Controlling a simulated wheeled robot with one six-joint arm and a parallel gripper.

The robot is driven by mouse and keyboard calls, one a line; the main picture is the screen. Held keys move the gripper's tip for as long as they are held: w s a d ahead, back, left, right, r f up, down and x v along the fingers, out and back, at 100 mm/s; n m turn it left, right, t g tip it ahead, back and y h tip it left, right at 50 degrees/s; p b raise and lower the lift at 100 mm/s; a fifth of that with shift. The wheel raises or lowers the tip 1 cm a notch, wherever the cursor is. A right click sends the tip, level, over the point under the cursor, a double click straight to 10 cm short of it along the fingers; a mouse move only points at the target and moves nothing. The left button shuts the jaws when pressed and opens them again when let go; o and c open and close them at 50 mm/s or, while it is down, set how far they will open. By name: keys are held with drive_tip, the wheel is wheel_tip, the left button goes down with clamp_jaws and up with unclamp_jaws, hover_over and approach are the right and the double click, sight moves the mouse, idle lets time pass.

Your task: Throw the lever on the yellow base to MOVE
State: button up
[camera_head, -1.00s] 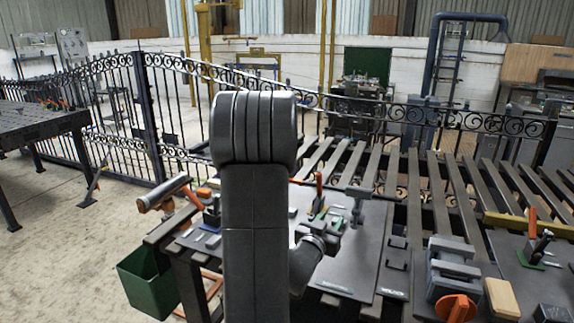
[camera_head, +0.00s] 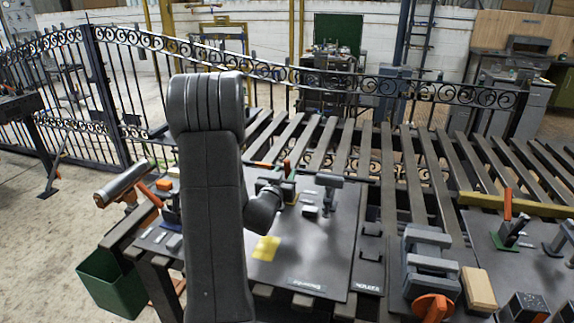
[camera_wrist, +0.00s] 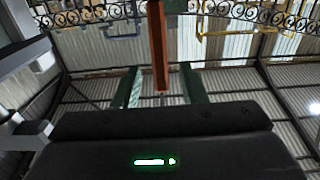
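A yellow plate (camera_head: 265,248) lies on the dark bench panel, just right of my arm. My arm hides part of the area beside it. My gripper (camera_head: 287,178) is above the panel, well behind the yellow plate in the picture. An orange-red lever handle (camera_head: 287,165) shows at its fingers. In the wrist view the orange-red handle (camera_wrist: 158,45) comes down from the top edge, its end between the two green fingers (camera_wrist: 161,88). Gaps show on both sides of it, so the gripper looks open. I cannot tell which base this handle stands on.
An orange-handled lever on a blue base (camera_head: 172,214) stands at the left. Another on a green base (camera_head: 504,242) stands at the right. A grey clamp (camera_head: 330,182) stands behind the panel's middle. A grey vise (camera_head: 428,265) is at the right. A green bin (camera_head: 110,282) hangs lower left.

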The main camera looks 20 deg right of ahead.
sight(287, 169)
drive_tip(key=shift+p+x, duration=0.35)
drive_tip(key=shift+x, duration=1.7)
clamp_jaws()
